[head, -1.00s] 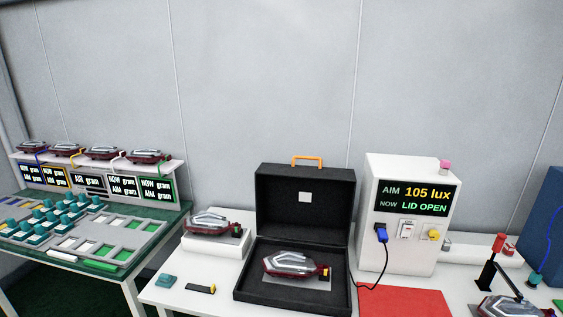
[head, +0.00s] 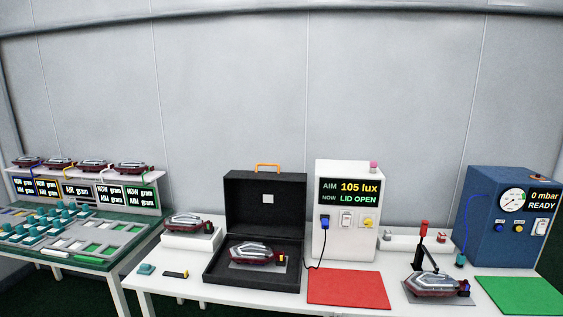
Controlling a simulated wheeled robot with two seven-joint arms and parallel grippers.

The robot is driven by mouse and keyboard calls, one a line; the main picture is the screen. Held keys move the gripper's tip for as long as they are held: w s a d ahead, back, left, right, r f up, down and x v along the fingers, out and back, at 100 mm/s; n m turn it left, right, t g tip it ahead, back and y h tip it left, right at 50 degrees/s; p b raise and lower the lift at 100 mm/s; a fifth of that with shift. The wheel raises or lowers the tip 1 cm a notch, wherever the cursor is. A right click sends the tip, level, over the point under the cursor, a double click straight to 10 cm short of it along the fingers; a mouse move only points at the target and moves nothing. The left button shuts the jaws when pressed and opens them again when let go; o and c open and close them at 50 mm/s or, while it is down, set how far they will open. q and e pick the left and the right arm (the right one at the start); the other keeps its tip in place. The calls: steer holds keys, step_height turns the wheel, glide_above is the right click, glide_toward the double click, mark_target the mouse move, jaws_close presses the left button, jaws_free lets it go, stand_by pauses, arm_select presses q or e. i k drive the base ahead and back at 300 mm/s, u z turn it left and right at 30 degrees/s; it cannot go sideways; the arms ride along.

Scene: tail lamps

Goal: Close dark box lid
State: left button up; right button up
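The dark box (head: 212,277) is a black case on the white table, near the middle of the head view. Its lid (head: 245,205) stands upright and open at the back, with an orange handle (head: 267,166) on its top edge and a pale square on its inner face. A red and silver tail lamp (head: 256,252) lies inside the box on a grey plate. The white meter (head: 345,250) to its right reads AIM 105 lux, NOW LID OPEN. Neither of my grippers is in view.
A second lamp (head: 184,224) sits on a white block left of the box. A red mat (head: 348,288), a clamp with a lamp (head: 437,285), a green mat (head: 520,295) and a blue gauge box (head: 485,235) stand to the right. A green sorting table (head: 85,255) is at left.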

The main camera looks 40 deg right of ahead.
mark_target(257, 202)
steer(key=z, duration=0.65)
steer(key=i, duration=0.6)
steer(key=z, duration=0.7)
steer(key=i, duration=0.8)
steer(key=u, duration=0.55)
steer(key=i, duration=0.6)
steer(key=u, duration=0.5)
